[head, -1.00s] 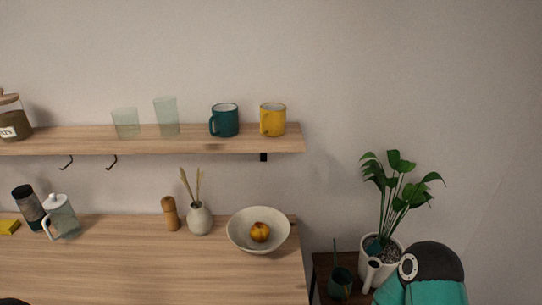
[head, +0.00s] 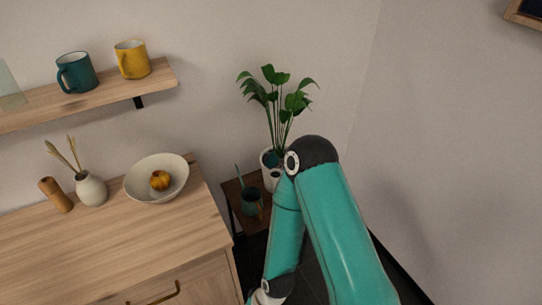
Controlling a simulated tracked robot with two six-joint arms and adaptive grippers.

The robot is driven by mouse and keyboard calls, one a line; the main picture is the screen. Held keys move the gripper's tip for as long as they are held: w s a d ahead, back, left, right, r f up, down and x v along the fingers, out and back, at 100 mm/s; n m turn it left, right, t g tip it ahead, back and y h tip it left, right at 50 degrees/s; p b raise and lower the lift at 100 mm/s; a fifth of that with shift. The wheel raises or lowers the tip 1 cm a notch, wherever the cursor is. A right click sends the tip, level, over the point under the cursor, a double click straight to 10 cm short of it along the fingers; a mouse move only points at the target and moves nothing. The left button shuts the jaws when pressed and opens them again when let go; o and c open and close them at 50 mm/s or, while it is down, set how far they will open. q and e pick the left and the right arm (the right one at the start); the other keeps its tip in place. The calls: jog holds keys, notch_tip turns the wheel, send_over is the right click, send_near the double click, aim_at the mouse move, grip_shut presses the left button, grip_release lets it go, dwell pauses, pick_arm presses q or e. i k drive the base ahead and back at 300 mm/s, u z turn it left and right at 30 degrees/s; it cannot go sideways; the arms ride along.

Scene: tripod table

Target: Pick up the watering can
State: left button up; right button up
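A dark green vessel (head: 251,199) stands on the small dark side table (head: 231,188) right of the wooden counter. A thin green piece rises from its left side, and a small orange detail shows near its right side. It may be the watering can, but it is too small to be sure. My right arm reaches in from the lower right, with its elbow in front of the plant's pot. It covers part of the side table. Its gripper is below the picture edge. My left gripper is not in view.
A leafy plant in a white pot (head: 266,158) stands behind the vessel. The counter (head: 110,240) holds a bowl (head: 140,184) with an orange fruit, a vase (head: 91,190) and a wooden mill (head: 55,195). A shelf above carries mugs. Dark floor shows at right.

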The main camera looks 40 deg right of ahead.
aim_at(252, 202)
jog(key=u, duration=1.7)
jog(key=i, duration=0.1)
jog(key=z, duration=2.85)
jog(key=k, duration=0.55)
jog(key=z, duration=0.75)
jog(key=i, duration=1.5)
jog(key=u, duration=0.35)
